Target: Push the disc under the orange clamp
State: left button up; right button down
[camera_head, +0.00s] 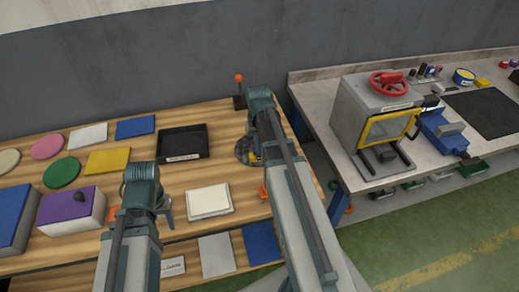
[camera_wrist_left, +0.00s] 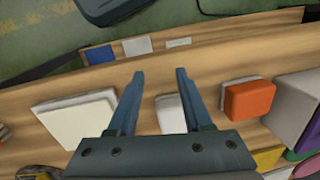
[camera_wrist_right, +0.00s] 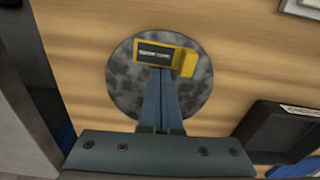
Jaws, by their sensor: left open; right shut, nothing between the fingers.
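A mottled grey disc (camera_wrist_right: 196,100) lies flat on the wooden table; in the head view (camera_head: 241,148) my right arm hides part of it. A yellow piece with a black labelled face (camera_wrist_right: 186,62) sits on the disc. My right gripper (camera_wrist_right: 160,72) is shut and empty, its fingertips over the disc at the yellow piece; contact cannot be told. A small orange part (camera_head: 263,190), possibly the orange clamp, is near the front edge, partly behind my right arm. My left gripper (camera_wrist_left: 160,72) is open and empty above the table, with a small white block (camera_wrist_left: 170,113) below it.
A white slab (camera_head: 209,201) and an orange block (camera_wrist_left: 248,98) lie near my left gripper. A gap separates the grey bench (camera_head: 340,150) at right.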

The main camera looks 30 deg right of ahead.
jog(key=w, duration=0.3)
jog(key=w+d, duration=0.1)
jog(key=w, duration=0.2)
jog(key=w+d, duration=0.1)
jog(key=w, duration=0.2)
jog(key=shift+w+d, duration=0.1)
jog(key=shift+w, duration=0.15)
jog(key=shift+s, duration=0.1)
jog(key=shift+s, duration=0.1)
jog(key=shift+s+a, duration=0.2)
jog(key=shift+s, duration=0.3)
pick_arm(q)
jog(key=shift+s+d, duration=0.15)
pick_arm(e)
jog(key=shift+s+a, duration=0.15)
jog(key=shift+s, duration=0.45)
jog(key=shift+s+a, duration=0.15)
jog(key=shift+s, duration=0.4)
pick_arm(q)
jog(key=shift+s+d+r+p, duration=0.1)
jog(key=shift+r+p, duration=0.4)
jog(key=shift+p, duration=0.05)
pick_arm(e)
jog(key=shift+s+r, duration=0.35)
jog(key=shift+r, duration=0.2)
pick_arm(q)
notch_tip(320, 180, up, 9)
jog(key=p, duration=0.9)
pick_arm(e)
notch_tip(320, 180, up, 9)
